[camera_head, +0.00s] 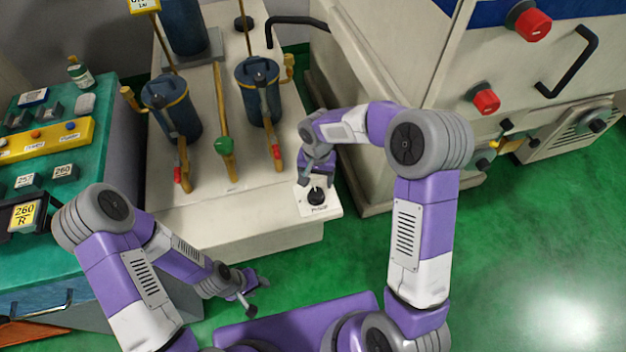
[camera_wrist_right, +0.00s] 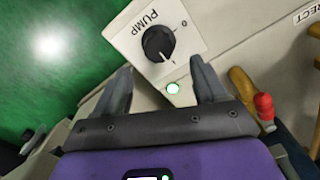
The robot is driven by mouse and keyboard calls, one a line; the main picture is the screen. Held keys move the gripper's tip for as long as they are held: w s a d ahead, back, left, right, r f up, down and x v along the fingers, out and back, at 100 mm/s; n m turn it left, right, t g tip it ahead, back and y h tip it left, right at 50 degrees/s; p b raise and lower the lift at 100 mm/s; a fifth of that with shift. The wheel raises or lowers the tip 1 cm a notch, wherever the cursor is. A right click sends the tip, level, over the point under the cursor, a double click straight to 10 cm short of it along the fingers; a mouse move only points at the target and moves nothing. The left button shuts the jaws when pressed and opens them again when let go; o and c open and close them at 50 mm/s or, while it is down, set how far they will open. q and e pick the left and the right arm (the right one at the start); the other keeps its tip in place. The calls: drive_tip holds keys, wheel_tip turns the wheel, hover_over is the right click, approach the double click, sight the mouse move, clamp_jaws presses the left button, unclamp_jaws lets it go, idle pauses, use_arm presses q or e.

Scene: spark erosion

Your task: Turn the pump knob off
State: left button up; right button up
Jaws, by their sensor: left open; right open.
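The black pump knob (camera_head: 317,195) sits on a white plate (camera_head: 330,207) at the front right corner of the pale machine base. In the right wrist view the knob (camera_wrist_right: 158,42) is beside the word PUMP and a 0 mark. Its pale pointer line faces the lower edge of the plate, away from the 0. My left gripper (camera_head: 260,297) is open and empty, low over the green floor.
Dark blue canisters (camera_head: 258,90) and pipes with a green valve knob (camera_head: 224,146) stand on the base behind. A cream cabinet (camera_head: 385,60) with red knobs (camera_head: 487,100) rises at right. A teal console (camera_head: 100,130) stands left. Green floor is clear at lower right.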

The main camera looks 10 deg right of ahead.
sight(316, 192)
drive_tip(key=shift+d+f, duration=0.1)
drive_tip(key=shift+f, duration=0.15)
wheel_tip(316, 192, down, 7)
drive_tip(key=shift+r+b, duration=0.2)
drive_tip(key=shift+b, duration=0.9)
drive_tip(key=shift+c, duration=0.5)
drive_tip(key=c, duration=1)
